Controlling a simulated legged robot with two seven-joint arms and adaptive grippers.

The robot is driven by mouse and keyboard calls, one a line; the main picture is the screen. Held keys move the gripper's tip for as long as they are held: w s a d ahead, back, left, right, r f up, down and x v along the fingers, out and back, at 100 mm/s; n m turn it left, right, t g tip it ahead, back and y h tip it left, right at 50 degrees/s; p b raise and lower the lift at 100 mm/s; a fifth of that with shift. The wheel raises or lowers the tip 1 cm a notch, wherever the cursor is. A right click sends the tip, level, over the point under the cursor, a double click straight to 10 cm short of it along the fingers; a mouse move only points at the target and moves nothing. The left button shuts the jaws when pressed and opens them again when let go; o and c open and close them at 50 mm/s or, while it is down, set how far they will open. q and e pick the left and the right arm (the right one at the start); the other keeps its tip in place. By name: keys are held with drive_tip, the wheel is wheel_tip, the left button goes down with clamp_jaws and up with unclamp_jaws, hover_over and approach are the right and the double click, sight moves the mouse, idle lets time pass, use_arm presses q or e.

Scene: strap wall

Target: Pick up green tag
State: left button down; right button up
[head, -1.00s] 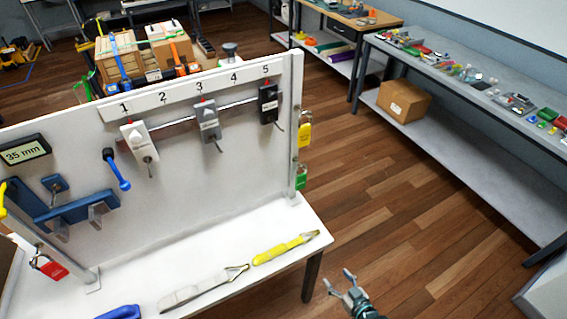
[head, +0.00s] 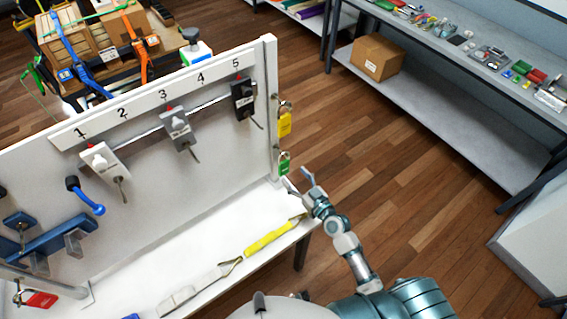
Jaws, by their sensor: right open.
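The green tag (head: 284,164) hangs on the right edge post of the white strap wall, below a yellow tag (head: 285,124). It looks like a small padlock with a metal shackle. My right gripper (head: 297,177) is open and empty, just below and to the right of the green tag, fingers pointing up towards it. A small gap seems to show between them; the exact depth distance cannot be told. My left gripper is not in view.
The white wall panel (head: 225,134) holds numbered hooks with a white, a grey and a black tag. A yellow strap (head: 272,236) and a white strap (head: 200,287) lie on the bench ledge. A grey shelf table (head: 450,110) stands at right; open floor lies between.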

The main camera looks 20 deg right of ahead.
sight(285, 166)
drive_tip(key=p+x, duration=0.1)
drive_tip(key=x, duration=0.5)
drive_tip(key=shift+w+a+f, duration=0.15)
drive_tip(key=shift+w, duration=0.3)
drive_tip(key=shift+s, duration=0.1)
drive_tip(key=c, duration=1.3)
